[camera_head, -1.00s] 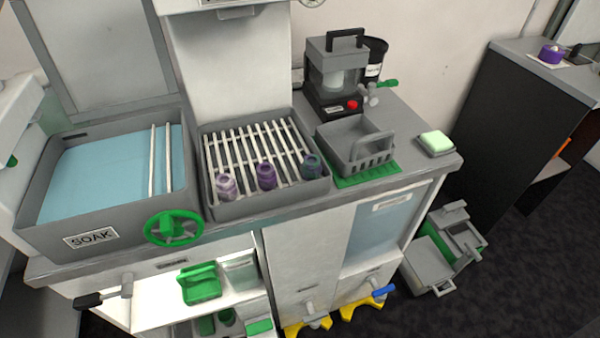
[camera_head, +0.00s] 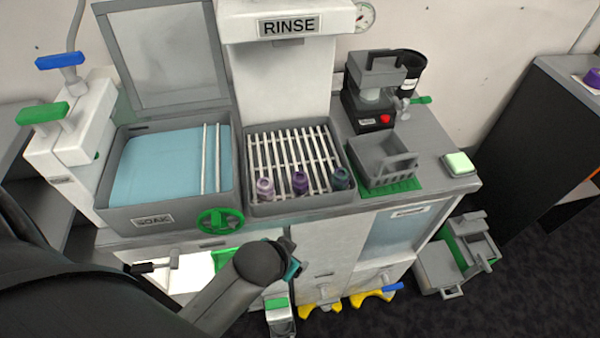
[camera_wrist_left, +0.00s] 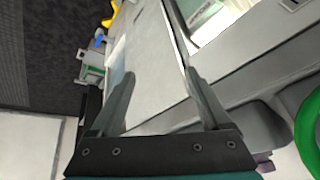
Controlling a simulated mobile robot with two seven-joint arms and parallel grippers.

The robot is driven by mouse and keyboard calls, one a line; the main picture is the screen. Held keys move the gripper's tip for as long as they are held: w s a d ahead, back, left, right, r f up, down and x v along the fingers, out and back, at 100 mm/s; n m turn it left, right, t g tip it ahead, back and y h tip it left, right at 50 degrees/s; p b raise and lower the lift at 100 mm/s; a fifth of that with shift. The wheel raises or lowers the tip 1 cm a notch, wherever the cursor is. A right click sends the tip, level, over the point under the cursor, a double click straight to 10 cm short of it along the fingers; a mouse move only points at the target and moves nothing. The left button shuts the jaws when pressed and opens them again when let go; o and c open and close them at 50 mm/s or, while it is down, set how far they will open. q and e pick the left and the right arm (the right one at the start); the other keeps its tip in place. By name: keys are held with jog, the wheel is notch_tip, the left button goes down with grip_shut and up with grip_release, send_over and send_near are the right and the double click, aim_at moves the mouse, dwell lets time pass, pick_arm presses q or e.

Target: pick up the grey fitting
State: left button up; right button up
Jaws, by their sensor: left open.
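Three small fittings stand in a row at the front of the slatted rinse basin (camera_head: 256,209) in the head view. The left one is pale greyish lilac (camera_head: 265,188), the middle one purple (camera_head: 300,183), the right one dark grey-teal (camera_head: 341,178). I cannot tell for sure which is the grey fitting. My left gripper (camera_wrist_left: 162,100) is open and empty in the left wrist view, over the cabinet front. In the head view my left arm hides most of it, below and in front of the basin. A bit of purple (camera_wrist_left: 264,161) shows at the wrist view's lower edge.
A soak basin (camera_head: 117,217) with a green handwheel (camera_head: 221,221) adjoins the rinse basin on the left. A grey basket (camera_head: 385,165) on a green mat and a black machine (camera_head: 370,95) stand to the right. Grey boxes (camera_head: 440,268) lie on the floor.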

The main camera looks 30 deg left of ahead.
pick_arm(q)
jog(key=w+d+r+m+t+h+p, duration=0.1)
jog(key=w+d+r+t, duration=0.4)
jog(key=r, duration=0.6)
jog(key=w+r+m+t+h, duration=0.15)
jog(key=w+r+t, duration=0.25)
jog(key=w+r, duration=0.45)
jog(key=w+d+r+m+t+h+p, duration=0.1)
jog(key=w+d+r+t+h, duration=0.2)
jog(key=r, duration=1)
jog(key=s+d+r+m+g+h, duration=0.3)
jog(key=d+r+m+g+h, duration=0.15)
jog(key=d+m+h, duration=0.35)
jog(key=s+d+r+m+g+h, duration=0.2)
jog(key=d+r+m+g+h, duration=0.2)
jog(key=d+m+g+h, duration=0.45)
jog(key=m+g+y, duration=0.2)
jog(key=g+y, duration=0.3)
jog(key=y, duration=1.7)
send_over(300, 176)
jog(key=f, duration=2.4)
jog(key=shift+w+d+f, duration=0.15)
jog(key=shift+d+f, duration=0.05)
jog(key=shift+f, duration=0.1)
jog(key=shift+a+f, duration=0.15)
jog(key=shift+f, duration=2.75)
jog(key=shift+s, duration=0.2)
